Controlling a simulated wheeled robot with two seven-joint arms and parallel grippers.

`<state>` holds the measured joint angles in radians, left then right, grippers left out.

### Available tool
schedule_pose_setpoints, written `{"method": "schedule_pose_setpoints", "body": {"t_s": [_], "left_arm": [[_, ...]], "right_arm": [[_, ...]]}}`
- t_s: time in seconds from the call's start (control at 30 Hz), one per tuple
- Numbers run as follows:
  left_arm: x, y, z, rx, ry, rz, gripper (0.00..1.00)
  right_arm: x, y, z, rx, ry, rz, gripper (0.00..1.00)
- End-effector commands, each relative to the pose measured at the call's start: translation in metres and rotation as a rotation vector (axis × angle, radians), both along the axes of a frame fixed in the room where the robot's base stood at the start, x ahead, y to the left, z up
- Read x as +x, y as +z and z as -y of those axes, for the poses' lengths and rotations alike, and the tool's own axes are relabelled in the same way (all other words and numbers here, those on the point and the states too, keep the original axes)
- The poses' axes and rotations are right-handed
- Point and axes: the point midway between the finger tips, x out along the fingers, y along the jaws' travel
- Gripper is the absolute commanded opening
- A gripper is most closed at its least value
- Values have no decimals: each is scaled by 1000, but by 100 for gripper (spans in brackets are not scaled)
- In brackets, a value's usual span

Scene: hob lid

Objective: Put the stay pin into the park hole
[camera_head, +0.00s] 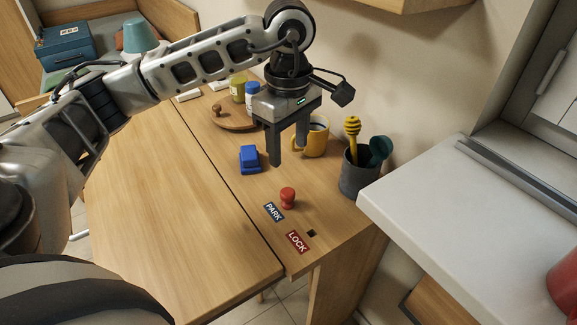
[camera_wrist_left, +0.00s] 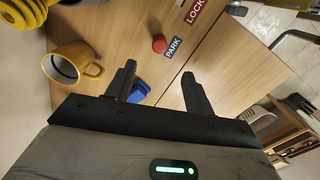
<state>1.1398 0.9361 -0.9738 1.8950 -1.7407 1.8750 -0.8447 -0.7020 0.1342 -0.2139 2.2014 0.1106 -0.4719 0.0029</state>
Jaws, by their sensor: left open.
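The stay pin shows as a red knob (camera_head: 288,197) standing upright on the wooden top, right beside the dark PARK label (camera_head: 274,212). The park hole itself is not visible; the knob covers the spot by that label, and I cannot tell how deep it sits. A small dark square hole (camera_head: 311,233) lies bare beside the red LOCK label (camera_head: 298,242). My left gripper (camera_head: 287,156) is open and empty, fingers pointing down, above the wood and behind the knob. In the left wrist view the knob (camera_wrist_left: 159,44) lies beyond the open fingers (camera_wrist_left: 160,75). My right gripper is not in view.
A blue block-like object (camera_head: 249,160) lies left of the gripper. A yellow mug (camera_head: 315,139) and a dark grey pot (camera_head: 359,176) with a honey dipper stand behind and right. A white counter (camera_head: 470,195) juts in at right. The left tabletop (camera_head: 150,200) is clear.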

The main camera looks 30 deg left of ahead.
Motion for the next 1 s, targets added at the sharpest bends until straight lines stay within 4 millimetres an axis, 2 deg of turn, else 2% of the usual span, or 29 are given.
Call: {"method": "schedule_pose_setpoints", "body": {"t_s": [0.1,0.3,1.0], "left_arm": [[1,20,1,-1,0,3,53],[0,34,0,-1,0,1,53],[0,34,0,0,0,-1,53]], "right_arm": [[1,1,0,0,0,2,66],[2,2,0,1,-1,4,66],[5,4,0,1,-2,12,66]]}}
